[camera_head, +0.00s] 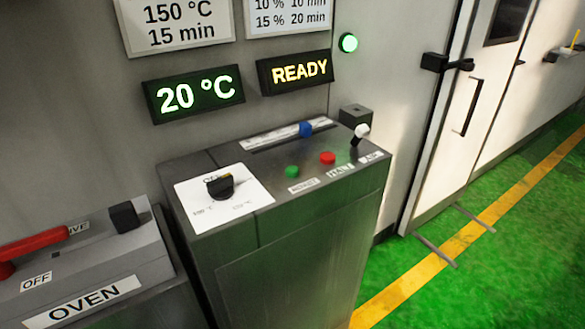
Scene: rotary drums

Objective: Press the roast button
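A metal control console (285,235) stands at the middle of the head view. On its top are a green button (292,172) and a red button (327,158) side by side. A small label (303,186) lies in front of the green button; its text is too small to read surely. A black rotary knob (221,187) sits on a white dial plate at the left. A blue slider knob (306,129) and a white-tipped lever (361,132) are at the back and right. Neither of my grippers shows in the view.
Displays above read "20 °C" (194,94) and "READY" (295,72); a green lamp (348,43) glows beside them. An OVEN box (140,268) with a red handle (38,243) stands left. A white door (455,120) and open green floor (520,240) are right.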

